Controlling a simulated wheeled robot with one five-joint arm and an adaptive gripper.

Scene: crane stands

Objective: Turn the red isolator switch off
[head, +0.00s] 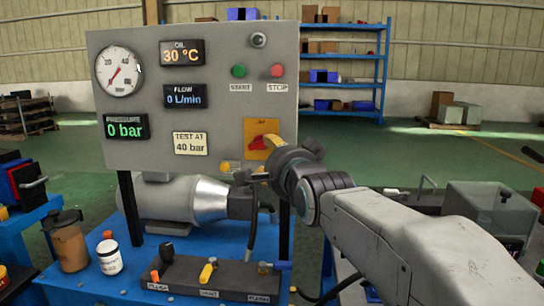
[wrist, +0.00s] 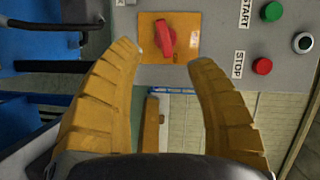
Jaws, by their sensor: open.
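The red isolator switch (head: 258,143) is a rotary handle on an orange-yellow square plate (head: 249,128), low on the right of the grey control panel (head: 220,105). Its handle lies roughly sideways across the plate in the head view; its position marking is not readable. In the wrist view the switch (wrist: 166,38) shows just beyond and between my fingertips. My gripper (head: 243,168) is open and empty, in front of and slightly below the switch. My yellow fingers (wrist: 166,54) stand either side of the handle, apparently without touching it. My wrist hides part of the panel's lower right corner.
A green START button (head: 239,71) and red STOP button (head: 277,71) sit above the switch. Displays read 30 °C, 0 L/min and 0 bar. Below, a valve block (head: 215,279) with several levers, a brown jug (head: 70,246) and a white jar (head: 109,257) stand on the blue bench.

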